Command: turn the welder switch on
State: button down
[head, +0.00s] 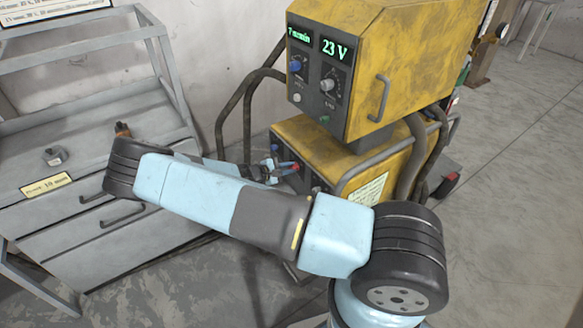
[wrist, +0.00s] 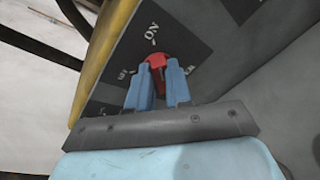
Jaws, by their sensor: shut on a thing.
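The red welder switch (wrist: 157,60) sits on a dark panel (wrist: 180,30) marked ON above it, with smaller lettering to its left and right. My gripper (wrist: 159,82) has its blue fingers on either side of the switch and is shut on it. Which mark the switch points at is hard to tell, as the fingers cover part of it. In the head view my gripper (head: 284,170) reaches the front of the lower yellow welder unit (head: 310,133), and a bit of the red switch (head: 296,166) shows by the fingertips.
An upper yellow unit (head: 405,60) with a lit display reading 23 V stands above the lower one. Dark cables (head: 232,110) loop beside it. A grey metal workbench (head: 100,240) with drawers stands at left, under my arm.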

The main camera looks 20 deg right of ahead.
jog(key=shift+w+a+r+m, duration=0.2)
jog(key=shift+w+m, duration=0.1)
jog(key=shift+m, duration=0.1)
jog(key=c, duration=1.1)
grip_release()
jog(key=shift+s+d+f, duration=0.1)
jog(key=shift+d, duration=0.05)
jog(key=shift+o, duration=0.2)
jog(key=shift+s, duration=0.1)
jog(key=v, duration=1.3)
jog(key=shift+s+a, duration=0.2)
jog(key=shift+a, duration=0.1)
